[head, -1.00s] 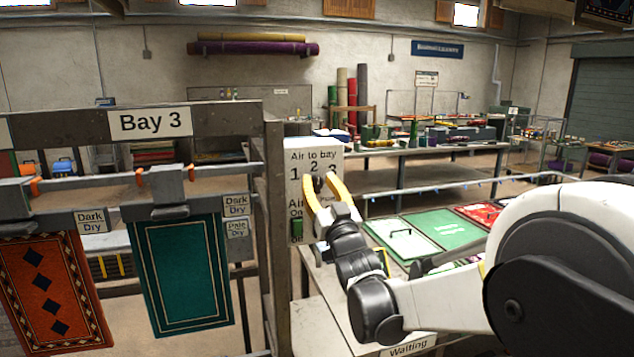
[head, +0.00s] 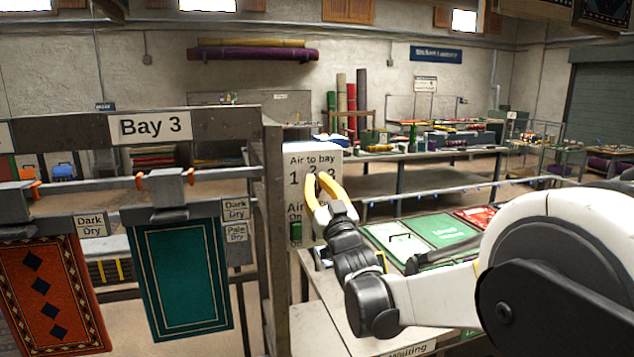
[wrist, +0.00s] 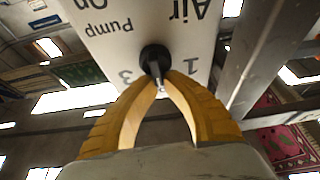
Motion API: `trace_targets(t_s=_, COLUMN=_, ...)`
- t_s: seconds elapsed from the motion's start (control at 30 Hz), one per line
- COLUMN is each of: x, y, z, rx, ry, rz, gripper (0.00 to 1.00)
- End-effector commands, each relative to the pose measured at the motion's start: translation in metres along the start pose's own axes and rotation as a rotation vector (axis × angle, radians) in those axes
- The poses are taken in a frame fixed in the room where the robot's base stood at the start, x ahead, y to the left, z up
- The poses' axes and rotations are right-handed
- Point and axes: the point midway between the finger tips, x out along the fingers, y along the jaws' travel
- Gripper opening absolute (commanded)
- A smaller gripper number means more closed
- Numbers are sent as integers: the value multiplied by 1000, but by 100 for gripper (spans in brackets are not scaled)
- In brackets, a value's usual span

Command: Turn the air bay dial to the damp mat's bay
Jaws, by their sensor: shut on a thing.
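The air bay dial (wrist: 155,60) is a black knob on a white control panel (head: 300,163) marked "Air to bay" with 1, 2 and 3. My gripper (wrist: 158,78) is closed on the dial, with a yellow finger on each side. In the head view my gripper (head: 319,178) covers the dial. In the wrist view the panel is upside down, with 3 left of the dial and 1 right. A pale mark shows below the knob; I cannot tell the exact setting. An orange-red mat (head: 52,290) and a teal mat (head: 180,280) hang under the Bay 3 sign (head: 150,126).
Tags (head: 235,209) beside the mats read "Dark", "Pale" and "Dry"; neither visible mat is clearly damp. A metal post (head: 275,230) stands just left of the panel. A table (head: 335,310) lies below my arm, with green and red panels (head: 440,230) behind.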

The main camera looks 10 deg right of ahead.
Motion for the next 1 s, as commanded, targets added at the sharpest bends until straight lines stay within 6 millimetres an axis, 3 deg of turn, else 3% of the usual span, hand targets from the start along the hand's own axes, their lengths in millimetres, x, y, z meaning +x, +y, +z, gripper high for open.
trace_targets(t_s=0.27, x=0, y=-1, z=2, rx=-118, ry=-8, rz=-46, gripper=0)
trace_targets(t_s=1.0, x=-1, y=-10, z=6, rx=-676, ry=-8, rz=-275, gripper=0)
